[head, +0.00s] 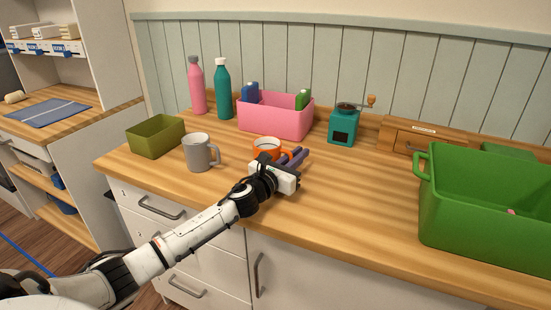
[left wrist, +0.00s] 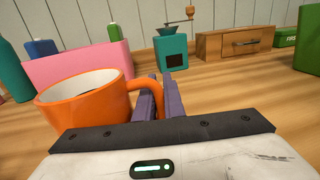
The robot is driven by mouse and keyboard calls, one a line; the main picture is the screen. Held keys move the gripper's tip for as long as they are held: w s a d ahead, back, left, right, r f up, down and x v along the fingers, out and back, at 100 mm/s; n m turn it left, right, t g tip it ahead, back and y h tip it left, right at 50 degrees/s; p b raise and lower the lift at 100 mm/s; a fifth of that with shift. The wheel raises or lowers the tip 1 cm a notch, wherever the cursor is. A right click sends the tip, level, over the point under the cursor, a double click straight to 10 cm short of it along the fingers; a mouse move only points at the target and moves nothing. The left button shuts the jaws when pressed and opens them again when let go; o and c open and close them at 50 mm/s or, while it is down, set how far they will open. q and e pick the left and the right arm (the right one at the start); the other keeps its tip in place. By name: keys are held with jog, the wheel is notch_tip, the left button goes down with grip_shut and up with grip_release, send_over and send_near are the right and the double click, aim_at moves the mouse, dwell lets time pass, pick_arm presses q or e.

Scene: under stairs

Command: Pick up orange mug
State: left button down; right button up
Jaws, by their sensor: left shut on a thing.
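The orange mug (head: 266,144) stands upright on the wooden counter, white inside. It also fills the left part of the left wrist view (left wrist: 90,106), with its handle toward the right. My left gripper (head: 294,157) is at the mug's right side. In the left wrist view its purple fingers (left wrist: 163,98) are shut on the handle. The gripper hides the lower right of the mug in the head view. My right gripper is not in view.
A grey mug (head: 200,152) and an olive box (head: 155,136) stand to the left. A pink bin (head: 275,116), two bottles and a teal grinder (head: 343,128) stand behind. A large green crate (head: 485,215) is at the right. The counter (head: 350,200) between is clear.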

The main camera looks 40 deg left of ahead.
pick_arm(q)
jog(key=shift+r, duration=0.15)
notch_tip(320, 180, up, 10)
jog(key=p, duration=0.3)
dwell(0.6)
dwell(2.2)
